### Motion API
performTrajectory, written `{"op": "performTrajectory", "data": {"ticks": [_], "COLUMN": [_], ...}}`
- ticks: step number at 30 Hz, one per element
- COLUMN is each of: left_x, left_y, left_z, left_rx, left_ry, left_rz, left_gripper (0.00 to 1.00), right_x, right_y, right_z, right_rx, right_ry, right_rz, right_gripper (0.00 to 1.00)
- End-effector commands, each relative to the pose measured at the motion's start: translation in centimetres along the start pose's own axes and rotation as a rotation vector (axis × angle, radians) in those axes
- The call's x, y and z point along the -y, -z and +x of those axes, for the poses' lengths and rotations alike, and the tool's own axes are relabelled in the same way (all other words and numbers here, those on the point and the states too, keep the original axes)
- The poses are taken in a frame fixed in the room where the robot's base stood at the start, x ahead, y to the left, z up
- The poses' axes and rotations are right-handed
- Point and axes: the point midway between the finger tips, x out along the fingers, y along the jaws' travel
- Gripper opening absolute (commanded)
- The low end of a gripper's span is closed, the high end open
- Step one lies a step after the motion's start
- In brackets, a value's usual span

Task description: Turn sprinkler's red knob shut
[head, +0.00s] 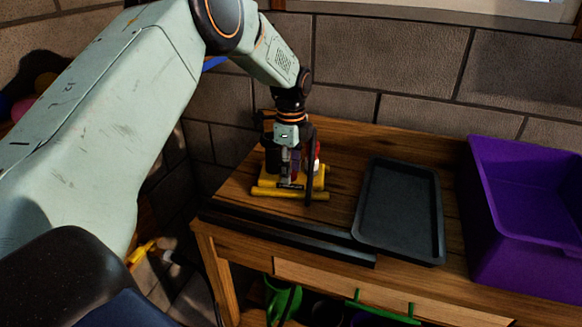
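The yellow sprinkler (318,183) sits on the left part of the wooden workbench, with a yellow bar along its front edge. A small red part (317,154) shows just right of my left gripper; it may be the knob, but most of it is hidden. My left gripper (291,180) points down over the sprinkler, with dark fingers in front of its middle. The gripper covers much of the sprinkler, and I cannot tell whether the fingers touch or hold the knob. My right gripper is not in view.
A dark tray (400,212) lies right of the sprinkler on the workbench (340,143). A purple bin (520,250) stands at the right end. Black bars (290,238) lie along the front edge. A block wall (390,60) closes off the back. Green items (283,300) show below.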

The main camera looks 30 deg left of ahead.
Motion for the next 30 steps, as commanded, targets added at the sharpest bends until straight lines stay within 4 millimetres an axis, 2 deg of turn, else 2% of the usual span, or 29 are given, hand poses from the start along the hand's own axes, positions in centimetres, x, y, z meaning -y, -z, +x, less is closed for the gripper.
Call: {"op": "performTrajectory", "data": {"ticks": [2, 15, 23, 30], "left_x": [0.0, 0.0, 0.0, 0.0], "left_y": [0.0, 0.0, 0.0, 0.0], "left_z": [0.0, 0.0, -0.2, -0.4], "left_rx": [0.000, 0.000, 0.000, 0.000], "left_ry": [0.000, 0.000, 0.000, 0.000], "left_rz": [0.000, 0.000, -0.018, -0.133], "left_gripper": [0.38, 0.00, 0.00, 0.00], "right_x": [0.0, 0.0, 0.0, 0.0], "right_y": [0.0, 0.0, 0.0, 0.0], "right_z": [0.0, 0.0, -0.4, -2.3], "right_rx": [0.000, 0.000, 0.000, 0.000], "right_ry": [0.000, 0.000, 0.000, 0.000], "right_rz": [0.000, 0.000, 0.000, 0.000], "right_gripper": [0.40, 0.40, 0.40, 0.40]}}
